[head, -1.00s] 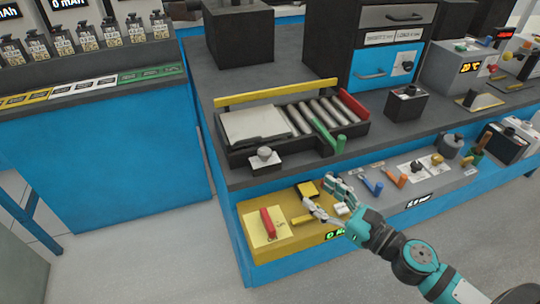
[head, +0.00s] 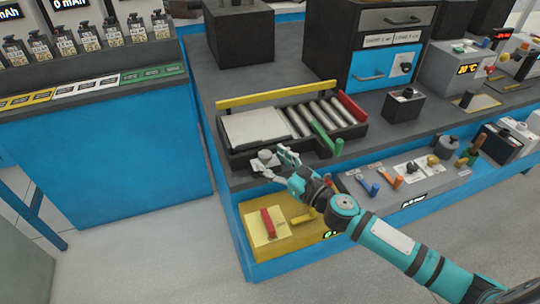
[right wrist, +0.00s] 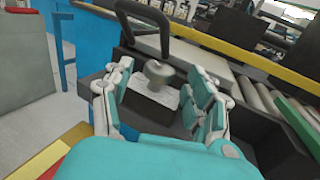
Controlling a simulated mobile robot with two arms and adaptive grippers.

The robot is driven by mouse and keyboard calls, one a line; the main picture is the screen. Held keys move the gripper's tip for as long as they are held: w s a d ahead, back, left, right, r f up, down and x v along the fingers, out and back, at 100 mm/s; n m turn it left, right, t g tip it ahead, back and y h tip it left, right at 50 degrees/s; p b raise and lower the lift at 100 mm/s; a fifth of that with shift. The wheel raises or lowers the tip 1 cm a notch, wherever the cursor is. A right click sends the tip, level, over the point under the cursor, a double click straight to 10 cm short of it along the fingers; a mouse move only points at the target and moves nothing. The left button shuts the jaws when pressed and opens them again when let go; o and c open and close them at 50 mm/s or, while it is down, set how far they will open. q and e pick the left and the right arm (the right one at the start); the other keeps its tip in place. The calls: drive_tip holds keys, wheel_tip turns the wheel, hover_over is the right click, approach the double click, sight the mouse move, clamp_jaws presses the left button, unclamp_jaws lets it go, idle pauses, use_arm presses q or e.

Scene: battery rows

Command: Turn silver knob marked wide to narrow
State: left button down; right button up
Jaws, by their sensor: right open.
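A silver knob (head: 265,155) stands on a small dark box at the front left corner of the roller tray (head: 237,159). In the right wrist view the silver knob (right wrist: 159,72) sits above a white label (right wrist: 152,93) whose print is too small to read. My right gripper (head: 274,164) is open at the knob. In the right wrist view its fingers (right wrist: 158,92) stand on either side of the knob, with visible gaps. I cannot tell which way the knob is set. My left gripper is not in view.
The roller tray has a yellow rail (head: 275,94), a green lever (head: 327,140) and a red end block (head: 351,107). A yellow box with a red handle (head: 268,223) lies below on the lower shelf. A black box with a knob (head: 404,105) stands farther right.

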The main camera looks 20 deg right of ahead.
drive_tip(key=shift+w+a, duration=0.3)
drive_tip(key=shift+w, duration=0.35)
